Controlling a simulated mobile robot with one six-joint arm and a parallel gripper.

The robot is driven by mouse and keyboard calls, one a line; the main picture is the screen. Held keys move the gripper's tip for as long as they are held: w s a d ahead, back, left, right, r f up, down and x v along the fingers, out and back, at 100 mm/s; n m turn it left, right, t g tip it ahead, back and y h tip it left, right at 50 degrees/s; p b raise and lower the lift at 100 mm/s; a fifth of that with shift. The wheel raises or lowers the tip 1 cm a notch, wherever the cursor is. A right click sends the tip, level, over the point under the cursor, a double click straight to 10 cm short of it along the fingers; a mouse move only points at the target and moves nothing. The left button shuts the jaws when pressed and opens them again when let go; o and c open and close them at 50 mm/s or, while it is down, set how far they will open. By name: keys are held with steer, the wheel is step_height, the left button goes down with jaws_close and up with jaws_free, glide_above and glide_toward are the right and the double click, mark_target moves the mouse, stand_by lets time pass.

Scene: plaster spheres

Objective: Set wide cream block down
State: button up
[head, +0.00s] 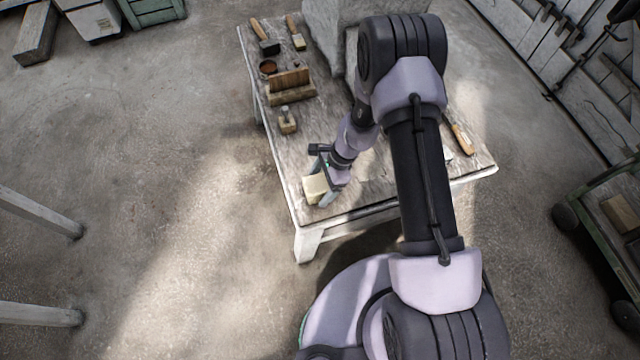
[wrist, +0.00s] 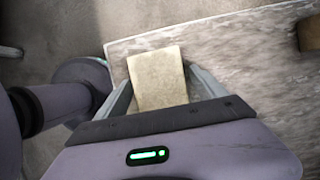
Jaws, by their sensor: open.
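The wide cream block (head: 316,188) is near the front left corner of the worn wooden table (head: 345,214). In the wrist view the cream block (wrist: 157,78) sits between the two fingers of my gripper (wrist: 160,88). A gap shows at the right finger; the left finger lies close along the block's left side. In the head view my gripper (head: 328,189) is low over the table, and partly hides the block. The block looks to be at tabletop level, but its underside is hidden.
A small wooden mallet-like tool (head: 287,121) and a slotted wooden block (head: 291,86) stand farther back on the table. A large grey stone block (head: 325,30) is at the back. An orange-handled tool (head: 462,139) lies at the right. The table's left edge is close to the block.

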steer(key=w+d+r+n+t+p, duration=0.1)
steer(key=d+r+n+p, duration=0.15)
steer(key=r, duration=1.25)
steer(key=w+d+r+n+t+p, duration=0.1)
steer(key=d+r+p, duration=0.2)
steer(key=r, duration=1.2)
steer(key=s+r+n+t+h, duration=0.1)
steer(key=s+r+n, duration=0.1)
steer(key=s+r, duration=0.35)
steer(key=s+r+n+t, duration=0.1)
steer(key=s+r, duration=0.1)
steer(key=r, duration=0.6)
steer(key=s+d+r+n+t, duration=0.1)
steer(key=s+r+n, duration=0.1)
steer(key=s, duration=0.4)
steer(key=s+d+r+n+t+h, duration=0.1)
steer(key=s+d+r+n+t, duration=0.1)
steer(key=s+r, duration=0.2)
steer(key=shift+s, duration=0.85)
